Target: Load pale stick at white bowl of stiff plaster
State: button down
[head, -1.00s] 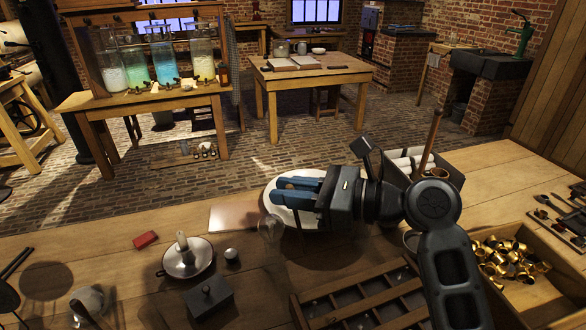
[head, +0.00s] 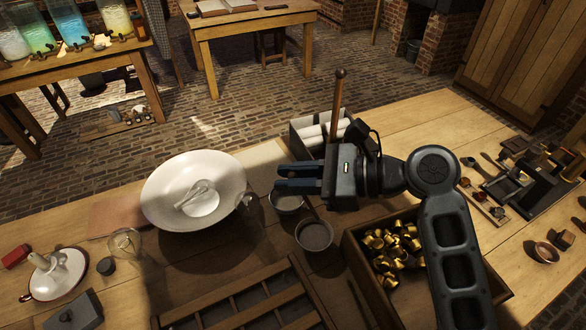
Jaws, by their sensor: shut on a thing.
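The white bowl (head: 165,178) is wide and shallow and stands on the bench left of my gripper. A pale, glossy mass lies in its middle. My gripper (head: 284,178) points left, apart from the bowl and above a small round dish (head: 287,202). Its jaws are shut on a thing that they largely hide. A thin stick (head: 311,208) shows under the jaws, slanting down toward a dark cup (head: 314,236); I cannot tell whether it is the pale stick, or whether it is held or rests in the cup.
A tall brown rod (head: 339,98) with a knob stands behind my gripper, by a box of white rolls (head: 307,132). A wooden tray of brass pieces (head: 350,243) is at right. A clear glass bulb (head: 125,243) and an enamel dish (head: 72,285) are at left.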

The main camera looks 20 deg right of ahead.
jog(key=shift+f, duration=0.9)
notch_tip(320, 180, down, 4)
jog(key=b, duration=0.6)
jog(key=shift+f, duration=0.5)
dwell(0.8)
jog(key=shift+r, duration=0.1)
notch_tip(320, 180, up, 5)
jog(key=p, duration=0.6)
jog(key=shift+p, duration=0.35)
jog(key=shift+r+b, duration=0.3)
jog(key=shift+r, duration=0.65)
